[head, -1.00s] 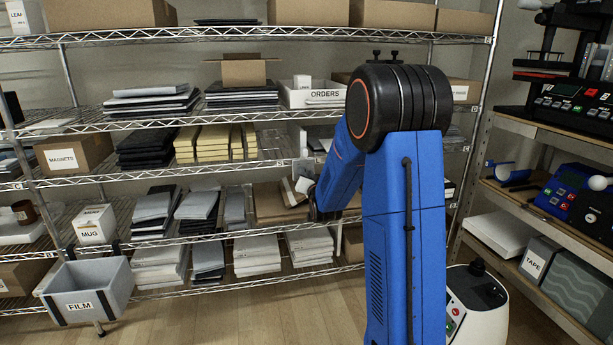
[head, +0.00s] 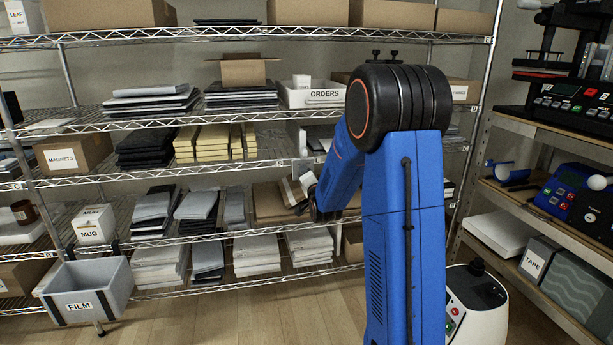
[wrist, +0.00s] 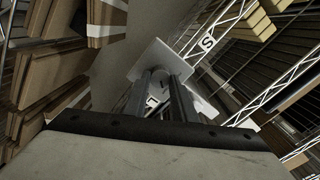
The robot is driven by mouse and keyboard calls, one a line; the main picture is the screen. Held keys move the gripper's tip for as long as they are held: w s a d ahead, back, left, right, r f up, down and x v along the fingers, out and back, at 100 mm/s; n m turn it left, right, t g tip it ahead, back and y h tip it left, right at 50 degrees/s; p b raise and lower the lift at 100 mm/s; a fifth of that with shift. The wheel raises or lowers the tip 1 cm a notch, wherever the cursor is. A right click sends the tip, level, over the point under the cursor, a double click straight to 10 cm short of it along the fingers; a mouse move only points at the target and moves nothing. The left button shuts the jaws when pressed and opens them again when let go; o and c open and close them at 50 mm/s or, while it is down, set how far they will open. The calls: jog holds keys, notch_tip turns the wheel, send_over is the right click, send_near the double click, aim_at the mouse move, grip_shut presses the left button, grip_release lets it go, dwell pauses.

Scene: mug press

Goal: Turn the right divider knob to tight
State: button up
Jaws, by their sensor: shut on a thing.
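In the wrist view, the two dark fingers of my gripper (wrist: 163,92) reach forward to a pale square plate (wrist: 160,58). They are shut on the right divider knob, which is mostly hidden between and behind them. A dark letter, seemingly a T, shows on the pale surface beside the fingers; the knob's pointer cannot be read. A broad grey panel (wrist: 145,22), probably the divider, rises behind. In the head view, my wrist is at the shelf rack's lower middle level, right of centre; the fingertips and knob cannot be made out there.
Wire shelves hold stacks of flat packs, and cartons (wrist: 105,20) stand close at left in the wrist view. A wire shelf edge with an S tag (wrist: 207,42) runs close at right. A grey FILM bin (head: 85,290) stands at lower left. A side bench (head: 545,195) stands at right.

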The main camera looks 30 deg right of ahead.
dwell(0.3)
jog(key=o, duration=1)
jog(key=shift+o, duration=0.2)
jog(key=shift+s, duration=0.15)
